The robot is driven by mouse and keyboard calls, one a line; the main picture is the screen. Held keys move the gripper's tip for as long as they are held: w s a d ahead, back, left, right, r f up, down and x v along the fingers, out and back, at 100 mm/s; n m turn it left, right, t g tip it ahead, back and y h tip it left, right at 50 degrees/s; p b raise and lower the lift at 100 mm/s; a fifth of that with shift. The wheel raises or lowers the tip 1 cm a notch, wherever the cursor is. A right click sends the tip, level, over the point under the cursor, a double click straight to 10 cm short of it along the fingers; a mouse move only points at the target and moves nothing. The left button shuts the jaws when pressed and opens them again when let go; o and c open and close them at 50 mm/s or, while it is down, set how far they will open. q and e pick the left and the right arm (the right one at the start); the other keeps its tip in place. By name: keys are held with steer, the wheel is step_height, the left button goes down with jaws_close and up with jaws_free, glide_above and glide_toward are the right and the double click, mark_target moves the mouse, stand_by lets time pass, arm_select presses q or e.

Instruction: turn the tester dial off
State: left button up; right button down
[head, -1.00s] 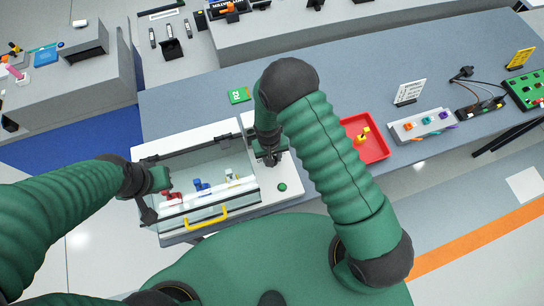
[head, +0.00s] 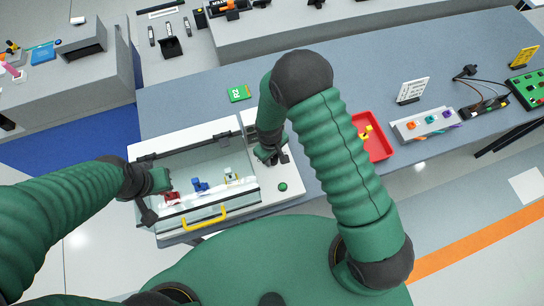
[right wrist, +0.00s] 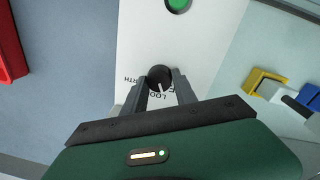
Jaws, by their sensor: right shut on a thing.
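The tester (head: 245,210) is a white panel with a clear-lidded box on its left. Its dial (right wrist: 160,76) is a round black knob with a white pointer line, on the white panel with printed labels, partly hidden by fingers. In the right wrist view my right gripper (right wrist: 160,84) is shut on the dial, one finger on each side. The pointer line points toward the gripper's palm. In the head view my right gripper (head: 270,156) is over the panel, hiding the dial. My left gripper (head: 158,181) is at the box's left side; its fingers are unclear.
A green button (head: 283,187) is on the panel in front of the dial. The box holds red, blue and white-yellow parts behind its clear lid with a yellow handle (head: 205,218). A red tray (head: 378,148) stands to the right; a green card (head: 239,93) lies behind.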

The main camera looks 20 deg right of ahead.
arm_select(q)
steer(key=shift+f+b, duration=0.3)
steer(key=shift+f, duration=0.15)
arm_select(e)
steer(key=n, duration=0.2)
steer(key=shift+n, duration=0.3)
arm_select(q)
steer(key=shift+f, duration=0.2)
arm_select(e)
steer(key=shift+r+n, duration=0.1)
steer(key=shift+n, duration=1.5)
steer(key=shift+w, duration=0.1)
steer(key=c, duration=1.2)
jaws_free()
steer(key=shift+c, duration=0.2)
arm_select(q)
steer(key=shift+s, duration=0.1)
arm_select(e)
steer(key=shift+o, duration=1.2)
steer(key=shift+d, duration=0.1)
arm_select(q)
steer(key=shift+d, duration=0.1)
steer(key=shift+b, duration=0.3)
